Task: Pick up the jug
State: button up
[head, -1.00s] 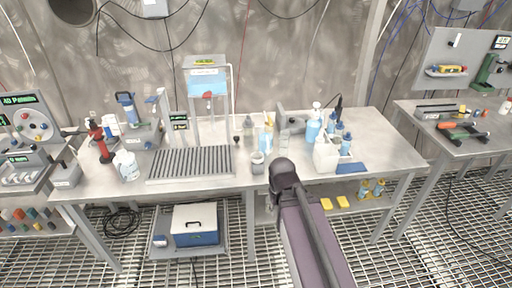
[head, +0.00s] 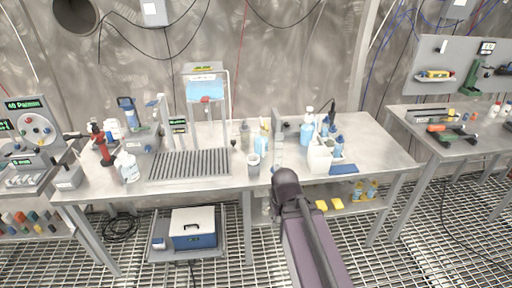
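A white jug-like container (head: 127,167) stands upright on the left part of the steel bench (head: 215,190), in front of the red tool. A second pale, open-topped container (head: 320,156) stands on the right part of the bench, close to blue bottles. I cannot tell for sure which of these is the jug. My arm reaches up from the bottom middle of the head view, and its dark rounded joint lies in front of the bench's front edge. My gripper is not visible. Nothing visible of my arm touches either container.
A ribbed grey rack (head: 188,165) lies left of centre. A grey cup (head: 253,166), a blue pump bottle (head: 307,130) and a flat blue item (head: 343,168) are on the bench. A blue-white box (head: 193,228) sits below. Another bench (head: 450,125) stands right, across a gap.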

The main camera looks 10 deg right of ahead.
aim_at(261, 137)
jog(key=z, duration=0.15)
jog(key=i, duration=0.95)
jog(key=z, duration=0.35)
